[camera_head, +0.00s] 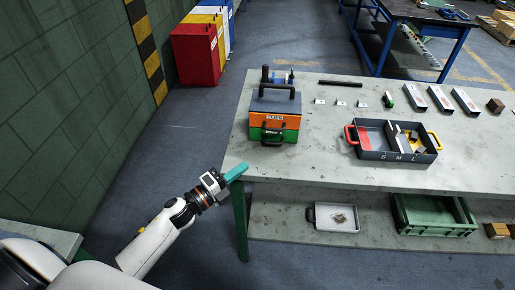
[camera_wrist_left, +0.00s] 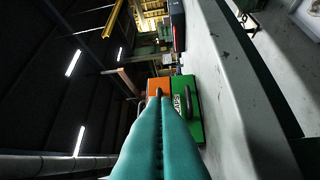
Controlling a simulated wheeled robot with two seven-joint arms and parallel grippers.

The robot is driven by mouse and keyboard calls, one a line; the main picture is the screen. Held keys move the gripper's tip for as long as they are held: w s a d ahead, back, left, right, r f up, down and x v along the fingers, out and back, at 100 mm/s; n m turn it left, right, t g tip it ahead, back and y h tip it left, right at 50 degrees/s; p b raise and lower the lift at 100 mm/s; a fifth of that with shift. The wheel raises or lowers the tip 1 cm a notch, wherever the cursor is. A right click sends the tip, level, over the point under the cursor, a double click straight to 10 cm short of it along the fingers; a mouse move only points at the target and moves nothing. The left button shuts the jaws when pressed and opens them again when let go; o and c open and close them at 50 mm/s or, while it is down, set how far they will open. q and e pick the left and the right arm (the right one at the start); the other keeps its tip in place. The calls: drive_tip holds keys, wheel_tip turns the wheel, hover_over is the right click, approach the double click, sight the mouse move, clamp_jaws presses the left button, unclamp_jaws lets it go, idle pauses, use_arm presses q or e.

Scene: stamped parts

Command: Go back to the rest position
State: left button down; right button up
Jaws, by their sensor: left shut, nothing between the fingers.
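My left gripper (camera_head: 236,172) has teal fingers. It is at the table's front left corner, in front of the stacked toolbox, and is empty. In the left wrist view its two fingers (camera_wrist_left: 160,96) lie together, shut with nothing between them, pointing towards the orange and green boxes. My right gripper is not in view.
The grey table (camera_head: 330,172) holds a grey, orange and green toolbox stack (camera_head: 275,115) and a divided dark tray (camera_head: 392,155) with red and yellow handles. A lower shelf holds a white tray (camera_head: 335,218) and a green crate (camera_head: 435,228).

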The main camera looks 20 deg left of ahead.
use_arm(q)
drive_tip(key=s+d+f+n+g+y, duration=0.25)
drive_tip(key=s+n+g+y, duration=0.35)
drive_tip(key=s+n, duration=0.6)
drive_tip(key=s+d+f+n+g+y, duration=0.1)
drive_tip(key=s+f+n+g+y, duration=0.2)
drive_tip(key=s+n+g, duration=0.7)
drive_tip(key=s+f+t, duration=0.1)
drive_tip(key=s+f, duration=0.1)
drive_tip(key=f, duration=1.1)
drive_tip(key=s+f, duration=0.2)
drive_tip(key=f, duration=1.2)
drive_tip(key=s+a+f+g, duration=0.1)
drive_tip(key=s+a+f, duration=0.2)
drive_tip(key=s+f, duration=1.2)
drive_tip(key=shift+s+f+n, duration=0.3)
drive_tip(key=shift+s, duration=0.1)
